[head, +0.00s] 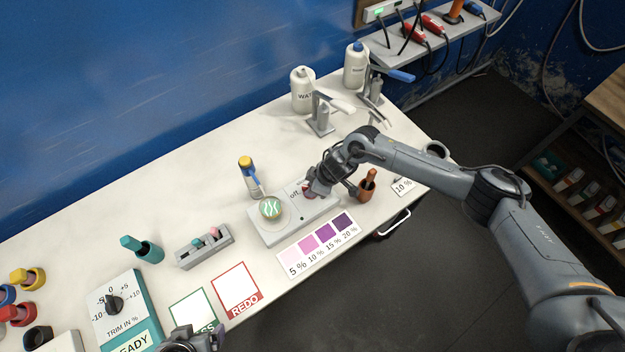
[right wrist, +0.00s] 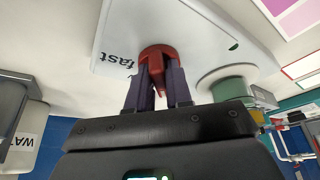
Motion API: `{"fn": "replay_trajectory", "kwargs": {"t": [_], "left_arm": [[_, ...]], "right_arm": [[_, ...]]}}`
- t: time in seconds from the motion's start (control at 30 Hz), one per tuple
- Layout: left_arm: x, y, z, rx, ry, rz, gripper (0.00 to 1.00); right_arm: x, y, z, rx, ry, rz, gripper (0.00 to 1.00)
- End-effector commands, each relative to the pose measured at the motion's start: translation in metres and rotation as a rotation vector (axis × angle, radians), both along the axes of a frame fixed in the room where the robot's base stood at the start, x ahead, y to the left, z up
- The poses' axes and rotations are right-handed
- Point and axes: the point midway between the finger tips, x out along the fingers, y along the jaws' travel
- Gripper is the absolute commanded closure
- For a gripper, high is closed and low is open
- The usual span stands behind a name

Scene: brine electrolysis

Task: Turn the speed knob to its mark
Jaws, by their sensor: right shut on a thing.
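The grey stirrer base (head: 272,236) stands on the bench in the head view. A green-and-white striped item (head: 270,209) sits on its round plate. The red speed knob (right wrist: 158,62) is at the stirrer's right end, with its pointer toward the camera in the right wrist view. My right gripper (right wrist: 158,90) is shut on the knob, one finger on each side. In the head view my right gripper (head: 313,191) partly hides the knob beside the "off" label. The word "fast" shows beside the knob in the wrist view. My left gripper (head: 190,342) is cut off at the bottom edge; its fingers are unclear.
A brown bottle (head: 367,186) stands close right of my right gripper. A color chart (head: 317,243) lies in front of the stirrer. A blue-and-yellow tube (head: 250,177) stands behind it. White bottles (head: 302,92) and a grey stand (head: 320,118) are farther back. A trim dial box (head: 122,310) is at lower left.

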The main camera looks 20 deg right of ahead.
Motion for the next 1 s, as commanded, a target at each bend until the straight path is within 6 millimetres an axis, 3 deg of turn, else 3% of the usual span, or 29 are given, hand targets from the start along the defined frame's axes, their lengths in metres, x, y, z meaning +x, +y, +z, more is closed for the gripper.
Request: {"fn": "replay_trajectory", "kwargs": {"t": [0.03, 0.4, 0.7, 1.0], "left_arm": [[0.000, 0.000, 0.020, 0.000, -0.001, 0.000, 0.10], [0.000, 0.000, 0.078, 0.000, -0.001, 0.000, 0.10], [0.000, 0.000, 0.103, 0.000, -0.001, 0.000, 0.10], [0.000, 0.000, 0.113, 0.000, -0.001, 0.000, 0.10]], "right_arm": [[-0.003, 0.001, 0.009, 0.001, 0.007, -0.044, 1.00], [-0.004, 0.003, 0.006, 0.001, 0.005, -0.389, 1.00], [-0.003, 0.004, 0.004, 0.001, 0.003, -0.597, 1.00], [-0.002, 0.004, 0.002, 0.000, 0.001, -0.697, 1.00]]}}
